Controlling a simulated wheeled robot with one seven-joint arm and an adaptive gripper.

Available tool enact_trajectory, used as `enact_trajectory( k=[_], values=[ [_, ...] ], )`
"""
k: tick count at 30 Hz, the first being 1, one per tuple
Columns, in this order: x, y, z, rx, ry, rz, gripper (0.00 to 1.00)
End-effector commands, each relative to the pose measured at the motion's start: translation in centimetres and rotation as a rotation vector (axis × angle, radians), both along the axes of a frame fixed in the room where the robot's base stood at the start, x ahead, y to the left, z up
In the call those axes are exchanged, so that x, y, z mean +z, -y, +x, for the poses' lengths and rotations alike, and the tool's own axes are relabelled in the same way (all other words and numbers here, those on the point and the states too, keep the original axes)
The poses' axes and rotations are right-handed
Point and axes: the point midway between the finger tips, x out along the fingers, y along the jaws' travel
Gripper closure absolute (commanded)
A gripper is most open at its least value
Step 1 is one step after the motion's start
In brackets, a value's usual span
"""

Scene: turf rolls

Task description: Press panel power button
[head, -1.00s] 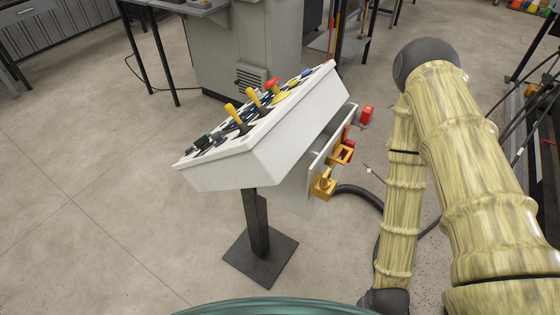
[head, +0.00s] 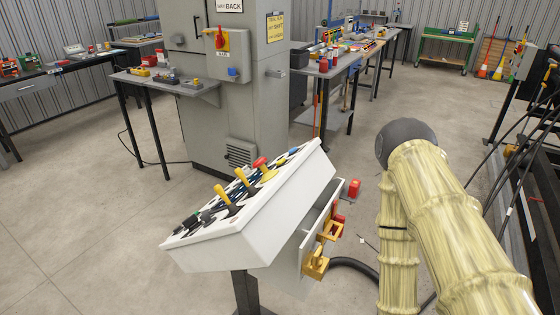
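The control panel (head: 262,222) is a white sloped console on a dark post, in the lower middle of the head view. Its top face carries two yellow levers, a red mushroom-shaped button (head: 260,163), a green button (head: 192,222) and several dark controls. Which of these is the power button I cannot tell. A red button box (head: 354,188) and yellow fittings (head: 316,262) sit on the panel's right side. My arm, in a yellowish sleeve, is to the right of the panel, apart from it. My gripper is out of view.
A grey cabinet (head: 265,100) with a red and yellow switch stands behind the panel. A small side table (head: 190,88) and long workbenches flank it. A black hose (head: 355,265) runs from the panel behind my arm. Floor to the panel's left is clear.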

Motion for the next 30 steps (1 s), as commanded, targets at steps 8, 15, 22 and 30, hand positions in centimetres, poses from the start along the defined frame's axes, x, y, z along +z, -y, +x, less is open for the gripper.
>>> enact_trajectory(
  k=[8, 15, 22, 30],
  values=[
    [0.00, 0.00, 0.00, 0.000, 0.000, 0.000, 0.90],
    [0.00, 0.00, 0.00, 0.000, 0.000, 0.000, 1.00],
    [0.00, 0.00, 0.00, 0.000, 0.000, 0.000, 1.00],
    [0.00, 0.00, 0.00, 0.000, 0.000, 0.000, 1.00]
  ],
)
